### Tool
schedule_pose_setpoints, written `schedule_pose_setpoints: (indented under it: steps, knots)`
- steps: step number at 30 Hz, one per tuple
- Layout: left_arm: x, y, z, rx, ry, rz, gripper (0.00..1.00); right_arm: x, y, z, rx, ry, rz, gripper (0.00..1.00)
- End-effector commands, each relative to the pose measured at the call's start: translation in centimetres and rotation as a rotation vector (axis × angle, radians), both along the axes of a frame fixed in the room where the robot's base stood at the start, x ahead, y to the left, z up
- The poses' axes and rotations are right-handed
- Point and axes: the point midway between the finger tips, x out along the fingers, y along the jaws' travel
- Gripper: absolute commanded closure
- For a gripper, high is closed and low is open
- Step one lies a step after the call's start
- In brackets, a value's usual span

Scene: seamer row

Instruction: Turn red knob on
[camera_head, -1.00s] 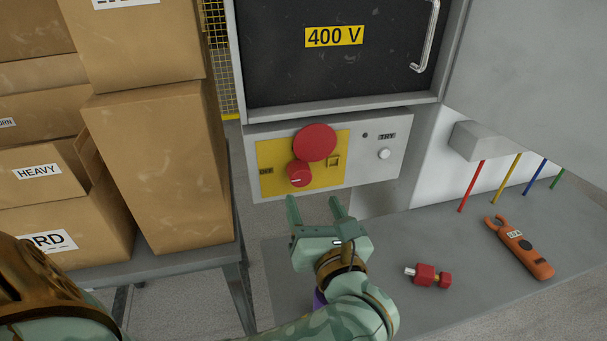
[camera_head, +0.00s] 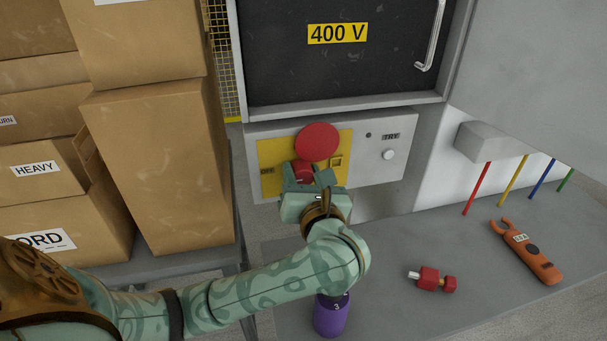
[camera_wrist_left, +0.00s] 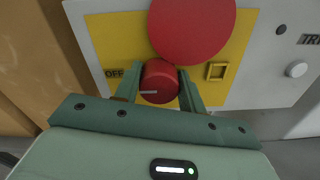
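The red knob (camera_wrist_left: 160,83) sits on the yellow plate (camera_wrist_left: 115,40) of the grey control panel, below a larger red disc (camera_head: 317,142). In the wrist view its white mark points left, a little below the OFF label (camera_wrist_left: 114,73). My left gripper (camera_wrist_left: 160,92) has one finger on each side of the knob. Whether the fingers press on it cannot be told. In the head view the gripper (camera_head: 307,174) covers most of the knob (camera_head: 304,167). My right gripper is not in view.
A white TRY button (camera_head: 389,154) is on the panel's right. Cardboard boxes (camera_head: 160,170) stand close on the left. On the grey bench (camera_head: 390,245) are a red padlock-like item (camera_head: 429,278), an orange meter (camera_head: 525,250) and a purple cylinder (camera_head: 331,316). Coloured rods (camera_head: 477,188) stand at right.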

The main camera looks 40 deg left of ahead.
Motion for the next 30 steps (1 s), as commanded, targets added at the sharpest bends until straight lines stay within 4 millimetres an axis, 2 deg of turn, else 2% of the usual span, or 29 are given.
schedule_pose_setpoints:
  steps: [8, 14, 30]
  knots:
    - [0.0, 0.0, 0.1, 0.013, 0.015, 0.0, 1.0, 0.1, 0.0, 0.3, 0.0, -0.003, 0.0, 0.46]
    - [0.0, -0.1, 0.3, 0.064, 0.077, -0.001, 1.0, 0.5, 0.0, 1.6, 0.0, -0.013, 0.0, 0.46]
    - [0.1, -0.3, 0.5, 0.37, 0.439, -0.002, 1.0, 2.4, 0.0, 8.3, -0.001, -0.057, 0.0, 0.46]
